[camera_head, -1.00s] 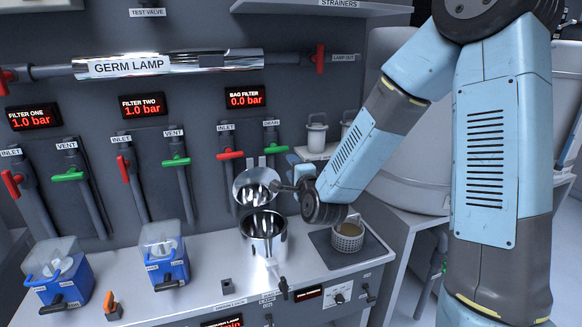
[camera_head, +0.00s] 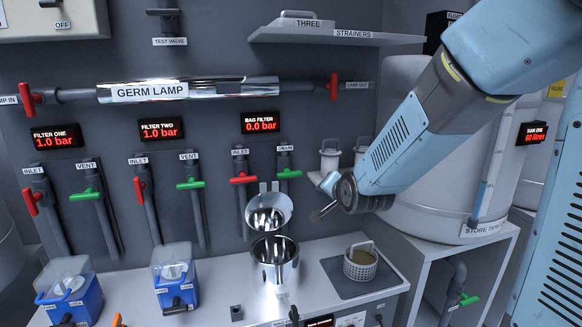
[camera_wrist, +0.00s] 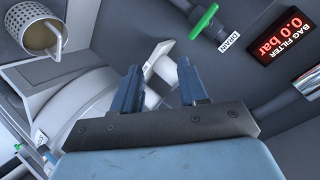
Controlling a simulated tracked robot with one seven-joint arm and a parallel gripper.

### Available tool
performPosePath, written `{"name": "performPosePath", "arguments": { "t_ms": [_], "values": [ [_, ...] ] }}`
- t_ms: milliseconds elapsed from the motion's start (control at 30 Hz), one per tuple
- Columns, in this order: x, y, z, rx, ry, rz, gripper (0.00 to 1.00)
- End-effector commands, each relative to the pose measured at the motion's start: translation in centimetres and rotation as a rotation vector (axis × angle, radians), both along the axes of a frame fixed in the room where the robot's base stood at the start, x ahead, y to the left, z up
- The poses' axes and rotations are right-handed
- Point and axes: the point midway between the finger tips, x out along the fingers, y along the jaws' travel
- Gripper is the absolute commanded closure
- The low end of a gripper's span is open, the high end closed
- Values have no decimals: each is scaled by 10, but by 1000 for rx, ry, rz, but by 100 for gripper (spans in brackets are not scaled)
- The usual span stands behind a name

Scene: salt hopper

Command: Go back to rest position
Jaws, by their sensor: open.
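My gripper (camera_wrist: 158,74) is open and empty, its two dark blue fingers apart in the wrist view. In the head view my wrist hangs right of the steel bag filter pot (camera_head: 275,262) and higher than it, in front of the wall and the store tank. The fingers are partly hidden by my wrist there. The round lid (camera_head: 268,210) of the pot stands tipped up behind it. The perforated strainer basket (camera_head: 360,265) stands on a dark mat right of the pot, and also shows at the top left of the wrist view (camera_wrist: 40,30).
Red and green valve handles (camera_head: 289,173) stick out from the wall. A strainer shelf (camera_head: 330,33) is above. The big store tank (camera_head: 440,180) is on the right. Two blue filter units (camera_head: 176,285) stand at left.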

Motion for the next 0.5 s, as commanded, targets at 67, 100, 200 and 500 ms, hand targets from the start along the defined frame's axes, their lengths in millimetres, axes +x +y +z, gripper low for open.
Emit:
{"name": "performPosePath", "arguments": {
  "t_ms": [67, 100, 200, 500],
  "values": [
    [-14, -11, 10, -84, 26, 13, 57],
    [-21, -17, 14, -125, 46, 21, 57],
    [-41, -32, 23, -223, 94, 42, 57],
    [-116, -77, 50, -459, 255, 125, 57]
  ]
}}
